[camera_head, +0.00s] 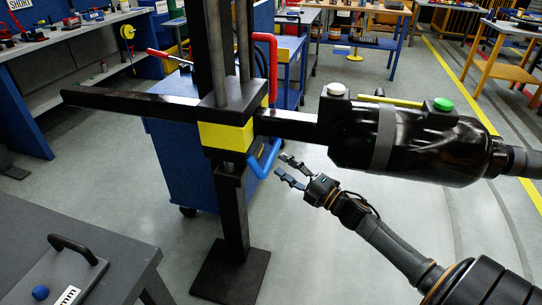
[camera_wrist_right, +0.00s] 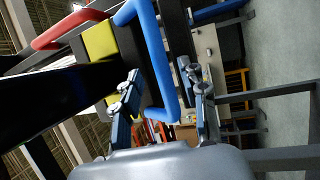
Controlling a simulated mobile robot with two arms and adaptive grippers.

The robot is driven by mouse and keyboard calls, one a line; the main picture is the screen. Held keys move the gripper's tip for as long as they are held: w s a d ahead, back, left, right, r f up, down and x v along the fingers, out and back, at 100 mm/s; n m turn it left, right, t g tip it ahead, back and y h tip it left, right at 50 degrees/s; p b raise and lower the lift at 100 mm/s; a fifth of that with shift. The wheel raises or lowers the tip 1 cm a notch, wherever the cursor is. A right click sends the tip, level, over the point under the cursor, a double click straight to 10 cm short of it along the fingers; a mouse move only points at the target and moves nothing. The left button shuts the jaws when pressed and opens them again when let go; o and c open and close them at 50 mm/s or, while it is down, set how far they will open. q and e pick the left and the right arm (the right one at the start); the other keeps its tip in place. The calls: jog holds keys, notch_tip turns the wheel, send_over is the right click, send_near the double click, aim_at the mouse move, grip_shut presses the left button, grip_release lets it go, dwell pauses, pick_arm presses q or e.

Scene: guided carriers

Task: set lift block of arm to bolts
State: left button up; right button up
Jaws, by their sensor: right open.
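The lift block (camera_head: 227,122), black with a yellow band, sits around a dark upright column (camera_head: 235,215). Its black horizontal arm (camera_head: 285,124) runs right to a large black cylinder (camera_head: 410,142) with a green and a white knob. A blue handle (camera_head: 264,160) hangs below the block and a red handle (camera_head: 272,62) rises above it. My right gripper (camera_head: 281,165) is open and empty, just right of the blue handle. In the right wrist view the blue handle (camera_wrist_right: 151,48) shows between the open fingers (camera_wrist_right: 163,92); contact cannot be told. No bolts can be made out.
A grey table (camera_head: 105,245) at lower left bears a plate with a black handle (camera_head: 72,243) and a blue knob. A blue cabinet (camera_head: 178,150) stands behind the column. Workbenches (camera_head: 70,40) line the back. Floor right of the column base is clear.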

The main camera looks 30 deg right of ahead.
aim_at(271, 158)
jog(key=shift+x, duration=2.75)
jog(key=shift+c, duration=0.5)
grip_shut()
